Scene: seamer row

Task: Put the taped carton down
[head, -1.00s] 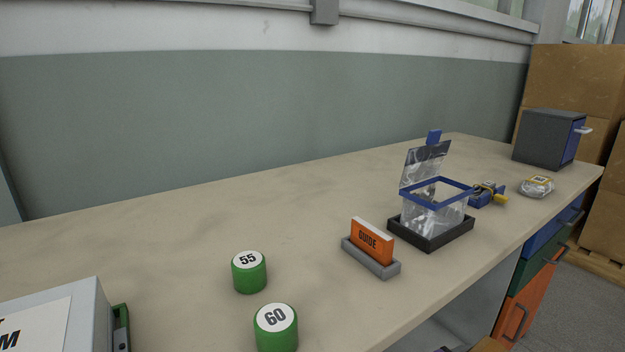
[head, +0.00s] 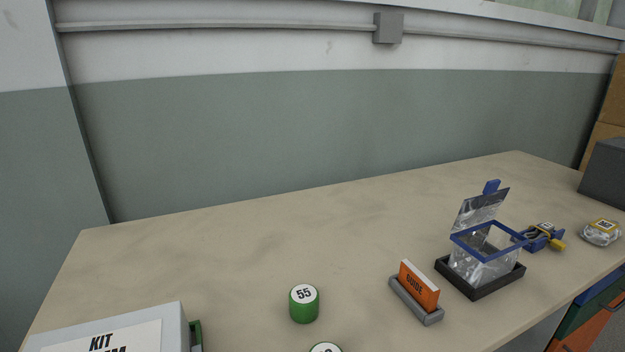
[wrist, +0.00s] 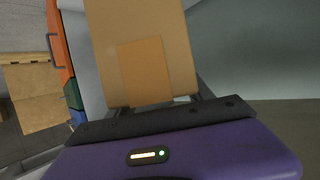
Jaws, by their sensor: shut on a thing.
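The carton's far end runs out of the picture. Neither the carton nor my gripper shows in the head view.
A tan bench (head: 240,240) has clear room at its back and left. On it are a kit box (head: 170,325), green cylinders (head: 304,306), a guide holder (head: 416,300), a clear bag in a black tray (head: 480,291), a blue-yellow tool (head: 543,238) and a clear packet (head: 601,233).

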